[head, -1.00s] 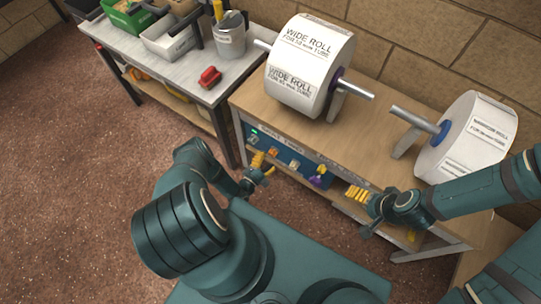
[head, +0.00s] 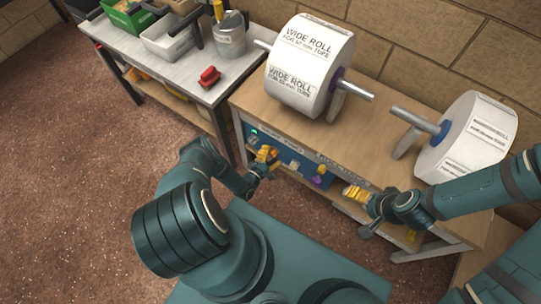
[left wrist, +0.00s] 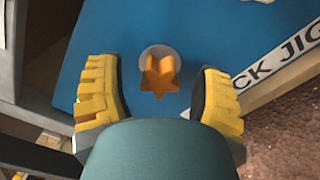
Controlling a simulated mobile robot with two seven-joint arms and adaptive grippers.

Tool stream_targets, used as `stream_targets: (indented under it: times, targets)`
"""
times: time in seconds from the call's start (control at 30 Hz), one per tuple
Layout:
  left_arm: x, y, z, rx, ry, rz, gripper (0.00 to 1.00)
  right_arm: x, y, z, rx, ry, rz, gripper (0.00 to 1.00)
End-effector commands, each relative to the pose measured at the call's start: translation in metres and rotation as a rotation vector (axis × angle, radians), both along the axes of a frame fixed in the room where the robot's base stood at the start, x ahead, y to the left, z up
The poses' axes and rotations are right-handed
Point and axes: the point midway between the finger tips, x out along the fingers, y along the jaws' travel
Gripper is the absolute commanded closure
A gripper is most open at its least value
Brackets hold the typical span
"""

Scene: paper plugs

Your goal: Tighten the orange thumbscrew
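My left gripper (left wrist: 160,100) is open, with one yellow-padded finger on each side of the thumbscrew and a gap to both. In the head view my left gripper (head: 267,156) is at the left part of the blue panel on the front of the wooden bench, and covers the thumbscrew. My right gripper (head: 357,193) is in front of the bench's right part, away from the thumbscrew; its finger gap does not show clearly.
Two wide paper rolls (head: 310,66) (head: 480,138) on metal bars stand on the wooden bench (head: 375,135). A purple knob (head: 318,181) and a cream one (head: 294,166) are right of my left gripper. A grey table (head: 160,62) with bins stands at the left.

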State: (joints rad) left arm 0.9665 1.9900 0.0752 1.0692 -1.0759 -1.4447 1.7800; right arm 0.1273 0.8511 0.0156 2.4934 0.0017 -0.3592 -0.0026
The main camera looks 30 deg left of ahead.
Motion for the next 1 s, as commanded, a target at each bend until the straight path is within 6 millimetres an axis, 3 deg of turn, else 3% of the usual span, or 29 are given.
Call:
stream_targets:
  times: [0.03,0.2,0.63,0.67,0.77,1.0]
  targets:
    - [-0.0001,0.0000,-0.0001,0.000,0.000,0.000,0.46,0.0000,0.0000,0.0000,0.000,0.000,0.000,0.08]
    - [-0.0002,0.0000,-0.0001,0.000,0.000,0.000,1.00,0.0000,0.0000,0.0000,0.000,0.000,0.000,0.08]
    - [-0.0002,0.0001,-0.0001,0.002,0.000,0.000,1.00,0.0000,0.0000,0.0000,0.000,0.000,0.000,0.08]
    - [-0.0002,0.0001,-0.0001,0.002,0.000,0.000,0.66,0.0000,0.0000,0.0000,0.000,0.000,0.000,0.08]
    - [-0.0002,0.0000,-0.0001,0.002,0.000,0.000,1.00,0.0000,0.0000,0.0000,0.000,0.000,0.000,0.08]
    - [0.0002,-0.0005,0.0000,0.115,-0.009,-0.001,1.00,0.0000,0.0000,0.0000,0.000,0.000,0.000,0.08]
